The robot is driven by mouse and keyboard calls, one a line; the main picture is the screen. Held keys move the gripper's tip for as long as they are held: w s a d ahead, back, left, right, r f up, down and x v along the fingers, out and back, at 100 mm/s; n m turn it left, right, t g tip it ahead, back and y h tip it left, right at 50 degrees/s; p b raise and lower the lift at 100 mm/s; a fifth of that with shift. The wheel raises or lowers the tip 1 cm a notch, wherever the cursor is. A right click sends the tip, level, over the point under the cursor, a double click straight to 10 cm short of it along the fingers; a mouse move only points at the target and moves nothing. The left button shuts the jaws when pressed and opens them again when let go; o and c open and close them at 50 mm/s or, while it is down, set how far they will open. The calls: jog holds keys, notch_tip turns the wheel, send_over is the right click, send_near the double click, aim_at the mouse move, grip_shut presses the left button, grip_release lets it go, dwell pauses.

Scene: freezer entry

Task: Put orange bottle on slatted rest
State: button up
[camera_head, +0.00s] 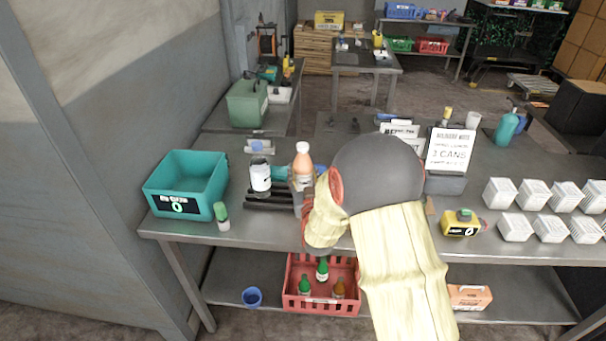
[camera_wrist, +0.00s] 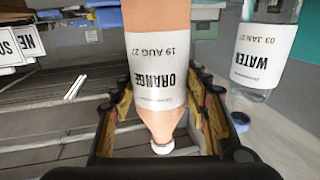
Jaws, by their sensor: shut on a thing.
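The orange bottle (camera_head: 303,163), with a pale cap and white label, is upright in my gripper (camera_head: 304,190). In the wrist view the orange bottle (camera_wrist: 158,68) shows its ORANGE label between the two fingers of my gripper (camera_wrist: 160,112), which is shut on it. I cannot tell whether the bottle touches the rest. My arm hides part of the area to the right.
A clear water bottle (camera_head: 260,176) stands at the rest, close left of the orange bottle. A teal bin (camera_head: 187,180) and a green-capped bottle (camera_head: 221,216) are further left. A sign (camera_head: 450,150) and white cartons (camera_head: 515,228) are right. A red crate (camera_head: 320,304) sits below.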

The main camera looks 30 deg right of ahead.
jog(key=shift+f, duration=0.1)
jog(key=o, duration=1.6)
jog(key=shift+c, duration=0.2)
jog(key=shift+o, duration=0.5)
